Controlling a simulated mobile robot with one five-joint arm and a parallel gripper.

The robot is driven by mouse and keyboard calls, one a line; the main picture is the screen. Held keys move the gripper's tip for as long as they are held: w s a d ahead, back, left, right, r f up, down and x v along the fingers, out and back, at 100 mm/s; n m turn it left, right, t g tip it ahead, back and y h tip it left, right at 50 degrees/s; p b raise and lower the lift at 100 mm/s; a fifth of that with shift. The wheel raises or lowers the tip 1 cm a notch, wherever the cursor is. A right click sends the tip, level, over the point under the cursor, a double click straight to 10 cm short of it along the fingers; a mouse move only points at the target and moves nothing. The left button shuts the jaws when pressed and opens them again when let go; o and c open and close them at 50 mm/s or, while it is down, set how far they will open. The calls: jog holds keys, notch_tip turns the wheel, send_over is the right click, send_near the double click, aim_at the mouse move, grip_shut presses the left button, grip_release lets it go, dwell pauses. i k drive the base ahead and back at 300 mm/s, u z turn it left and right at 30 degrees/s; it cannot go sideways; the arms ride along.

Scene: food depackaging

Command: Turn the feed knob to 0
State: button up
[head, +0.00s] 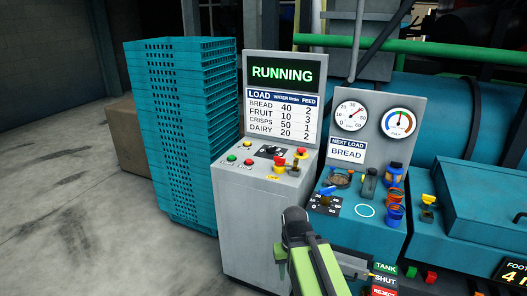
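A grey control console (262,215) stands near the middle with a sloped panel on top. On that panel is a small black plate with a dark knob (270,151), which may be the feed knob; its marks are too small to read. My gripper (295,215) is dark at its end, on a green arm link, in front of and below the panel's right side. It appears apart from the knob. Whether its fingers are open or shut does not show. A blue-handled dial (326,192) with a number scale sits on the teal machine to the right.
The console's screen (282,72) reads RUNNING, above a load table (282,117) with water and feed columns. Red, yellow and green controls (298,157) sit beside the knob. Stacked teal crates (185,130) stand left; gauges (351,116) and bottles (394,190) are right. Floor is free at left.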

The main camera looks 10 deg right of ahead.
aim_at(271, 150)
jog(key=z, duration=0.1)
jog(key=i, duration=0.95)
jog(key=u, duration=0.05)
